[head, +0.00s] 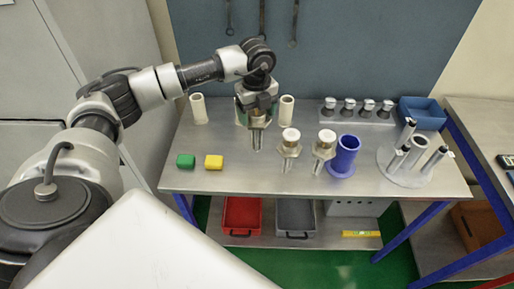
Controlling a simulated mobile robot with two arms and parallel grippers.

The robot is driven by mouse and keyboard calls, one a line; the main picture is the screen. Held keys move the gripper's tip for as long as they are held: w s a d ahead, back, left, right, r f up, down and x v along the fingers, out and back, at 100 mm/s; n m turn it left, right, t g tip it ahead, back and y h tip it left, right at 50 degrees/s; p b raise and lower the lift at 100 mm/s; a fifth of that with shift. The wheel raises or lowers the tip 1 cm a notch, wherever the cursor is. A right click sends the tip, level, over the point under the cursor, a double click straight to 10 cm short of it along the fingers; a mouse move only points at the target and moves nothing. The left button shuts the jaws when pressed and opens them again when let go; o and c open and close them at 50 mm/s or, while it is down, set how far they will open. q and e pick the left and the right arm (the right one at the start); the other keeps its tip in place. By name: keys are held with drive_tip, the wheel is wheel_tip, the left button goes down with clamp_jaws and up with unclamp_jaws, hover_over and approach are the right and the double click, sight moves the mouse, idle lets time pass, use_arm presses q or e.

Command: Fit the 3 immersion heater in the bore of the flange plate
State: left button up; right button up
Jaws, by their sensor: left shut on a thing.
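My left gripper (259,108) is shut on an immersion heater (258,124) with a brass hex body and thin metal rods pointing down. It holds the heater upright over the middle of the table; whether the rod ends touch the table is unclear. Two similar heaters with white caps stand to the right, one nearer (289,150) and one farther right (323,151). A greenish thing is partly hidden behind the gripper between two pale cylinders. I cannot tell for certain which thing is the flange plate. My right gripper is not in view.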

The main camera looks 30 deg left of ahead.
use_arm(q)
drive_tip(key=shift+r+p, duration=1.1)
drive_tip(key=shift+r, duration=0.9)
drive_tip(key=shift+f, duration=0.1)
